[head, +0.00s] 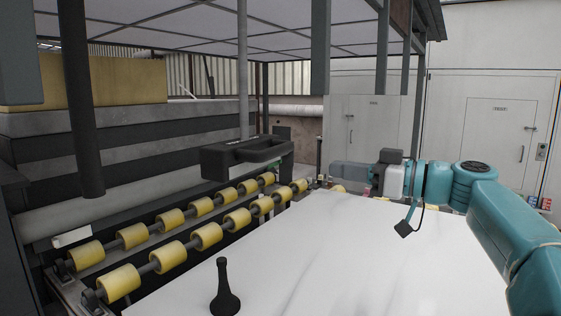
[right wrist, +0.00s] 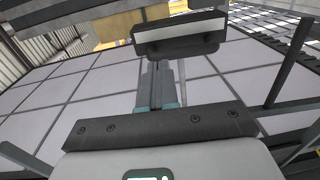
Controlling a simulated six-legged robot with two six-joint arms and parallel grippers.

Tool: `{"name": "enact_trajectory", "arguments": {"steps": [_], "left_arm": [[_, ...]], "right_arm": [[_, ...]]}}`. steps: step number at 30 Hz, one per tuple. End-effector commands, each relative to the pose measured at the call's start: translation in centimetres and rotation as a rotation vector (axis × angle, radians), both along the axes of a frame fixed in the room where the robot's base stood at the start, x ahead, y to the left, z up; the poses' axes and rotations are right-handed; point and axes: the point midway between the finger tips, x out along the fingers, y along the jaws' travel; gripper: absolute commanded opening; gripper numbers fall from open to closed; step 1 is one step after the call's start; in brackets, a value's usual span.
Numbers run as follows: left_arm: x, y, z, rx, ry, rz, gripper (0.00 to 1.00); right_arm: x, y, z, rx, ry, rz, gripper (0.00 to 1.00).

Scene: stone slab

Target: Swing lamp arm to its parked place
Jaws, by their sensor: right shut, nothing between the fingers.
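The lamp (head: 228,158) is a dark, long box-shaped head at the lower end of a grey pole (head: 242,75), above the rollers at the slab's far left. In the right wrist view, a dark bar with a pale strip (right wrist: 180,32), probably the lamp head, lies just beyond my fingertips. My right gripper (head: 335,173) reaches in from the right, pointing left toward the lamp, with a gap between them in the head view. Its fingers (right wrist: 157,68) are together and empty. I cannot tell from the wrist view whether they touch the bar. My left gripper is out of view.
The white stone slab (head: 330,255) fills the lower right. A black pawn-shaped object (head: 225,290) stands at its near left. Yellow rollers (head: 208,235) run along the slab's left side. A dark post (head: 85,120) hangs at left. The slab's middle is clear.

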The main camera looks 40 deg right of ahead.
Motion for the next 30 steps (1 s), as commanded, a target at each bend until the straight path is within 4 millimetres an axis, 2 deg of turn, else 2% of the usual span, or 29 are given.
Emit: {"name": "enact_trajectory", "arguments": {"steps": [5, 12, 18, 24, 30], "left_arm": [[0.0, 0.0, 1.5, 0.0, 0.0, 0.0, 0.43], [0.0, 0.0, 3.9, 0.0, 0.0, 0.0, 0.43], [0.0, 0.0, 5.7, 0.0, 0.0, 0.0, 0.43], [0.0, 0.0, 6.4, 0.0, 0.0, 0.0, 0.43], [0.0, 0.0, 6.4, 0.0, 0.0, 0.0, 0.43]], "right_arm": [[2.6, 1.1, 0.4, 0.004, 0.001, 0.007, 0.0], [7.6, 3.0, 0.5, 0.003, 0.003, 0.006, 0.0], [11.0, 4.2, 0.4, 0.004, 0.004, 0.003, 0.0], [12.6, 4.7, 0.1, 0.001, 0.003, 0.001, 0.0], [12.9, 4.8, -0.1, 0.001, 0.003, 0.0, 0.0]]}}
